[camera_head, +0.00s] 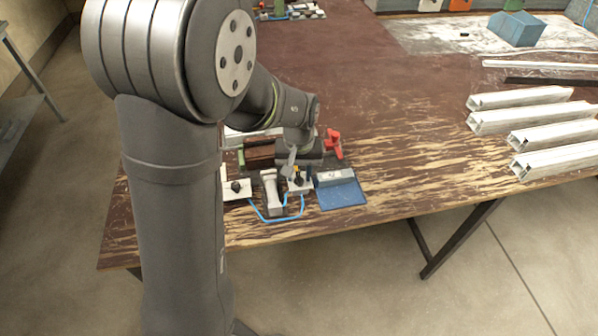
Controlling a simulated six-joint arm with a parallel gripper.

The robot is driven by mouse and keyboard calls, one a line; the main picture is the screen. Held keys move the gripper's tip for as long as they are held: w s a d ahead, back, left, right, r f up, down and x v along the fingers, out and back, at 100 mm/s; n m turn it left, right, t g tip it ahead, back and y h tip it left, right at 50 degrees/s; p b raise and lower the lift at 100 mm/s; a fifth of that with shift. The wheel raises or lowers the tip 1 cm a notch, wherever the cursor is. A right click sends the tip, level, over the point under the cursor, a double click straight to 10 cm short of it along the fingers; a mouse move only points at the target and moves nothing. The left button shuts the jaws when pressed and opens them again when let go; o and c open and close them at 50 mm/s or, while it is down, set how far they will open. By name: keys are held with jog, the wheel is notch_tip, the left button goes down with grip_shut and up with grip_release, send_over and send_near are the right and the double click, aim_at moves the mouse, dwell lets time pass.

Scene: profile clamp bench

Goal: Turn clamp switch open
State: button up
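The clamp assembly stands near the front edge of the table. A small light box with a black knob (298,180) and a bit of yellow sits at its front; it looks like the clamp switch, but its setting is too small to read. My gripper (291,166) points down just above and behind this box. Whether it touches the knob, and whether its fingers are apart, cannot be told. A second black knob (236,187) sits on a white plate to the left. A red handle (333,143) stands at the right end of the clamp. My arm hides part of the clamp's left side.
A blue angled block (342,194) lies right of the switch box. A blue hose (270,219) loops in front. Several pale profiles (555,135) lie at the right. A blue box (516,29) stands at the back right. The middle of the table is clear.

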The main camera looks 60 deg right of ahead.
grip_shut()
jog(key=shift+n, duration=1.3)
grip_release()
